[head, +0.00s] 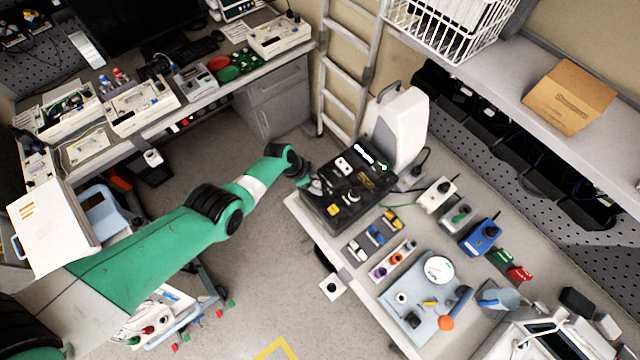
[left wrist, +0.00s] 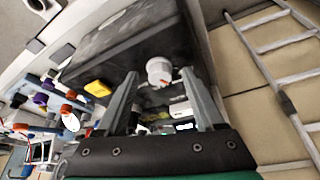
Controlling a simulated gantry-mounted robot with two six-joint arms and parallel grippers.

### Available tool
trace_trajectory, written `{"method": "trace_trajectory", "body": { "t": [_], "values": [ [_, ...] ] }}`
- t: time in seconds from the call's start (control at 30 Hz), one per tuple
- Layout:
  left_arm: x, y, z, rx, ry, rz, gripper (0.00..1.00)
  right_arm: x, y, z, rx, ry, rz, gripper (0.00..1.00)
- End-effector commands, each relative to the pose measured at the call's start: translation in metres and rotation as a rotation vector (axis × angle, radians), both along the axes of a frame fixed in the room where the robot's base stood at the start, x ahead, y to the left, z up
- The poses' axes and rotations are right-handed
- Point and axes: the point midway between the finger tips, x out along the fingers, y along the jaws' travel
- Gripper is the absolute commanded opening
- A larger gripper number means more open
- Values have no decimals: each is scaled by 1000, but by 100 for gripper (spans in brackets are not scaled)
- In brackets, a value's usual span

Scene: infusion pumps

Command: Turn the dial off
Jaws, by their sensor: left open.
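The black box-shaped unit (head: 349,215) stands at the left end of the right-hand bench in the head view. In the left wrist view, its dark panel (left wrist: 120,50) carries a white round dial (left wrist: 158,69) with a small red mark. My left gripper (head: 312,186) is at the near-left edge of this unit and largely covers the dial in the head view. In the left wrist view, my left gripper (left wrist: 160,76) is open, with one finger on each side of the dial. Whether the fingers touch it cannot be told. My right gripper is not in view.
A yellow part (head: 333,209) and a white switch (head: 344,165) sit on the same unit. A tall white device (head: 398,125) stands behind it. Several small switches and a blue box (head: 479,238) lie to its right. A ladder (head: 345,70) leans behind. Open floor lies left.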

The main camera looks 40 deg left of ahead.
Motion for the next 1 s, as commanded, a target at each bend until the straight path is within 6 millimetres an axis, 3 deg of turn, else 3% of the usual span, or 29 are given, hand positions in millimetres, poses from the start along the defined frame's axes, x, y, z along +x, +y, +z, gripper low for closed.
{"method": "trace_trajectory", "body": {
  "t": [0.23, 0.63, 1.0],
  "values": [
    [0, 0, 0, 0, 0, 0, 70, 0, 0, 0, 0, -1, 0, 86],
    [0, 0, 0, 0, 0, -1, 0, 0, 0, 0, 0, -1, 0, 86],
    [0, -1, 1, 1, 1, 30, 0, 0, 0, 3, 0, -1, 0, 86]
  ]
}}
